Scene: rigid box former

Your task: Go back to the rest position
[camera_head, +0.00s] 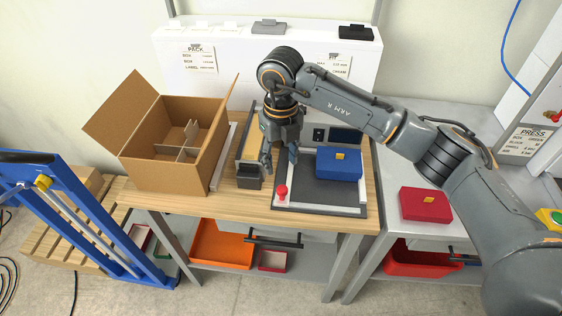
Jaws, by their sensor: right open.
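My right gripper (280,158) hangs fingers down over the wooden table, coming in on my right arm from the right side. Its two fingers are apart and nothing shows between them. It is just left of the blue box (338,165) and above the left edge of the dark mat (318,192). It looks clear of the blue box. My left gripper and left arm are not in view.
An open cardboard box (175,172) with dividers stands at the table's left. A red knob (282,191) sits at the mat's front corner. A red box (424,204) lies on the right-hand bench (400,180). A blue frame (75,215) stands at the left.

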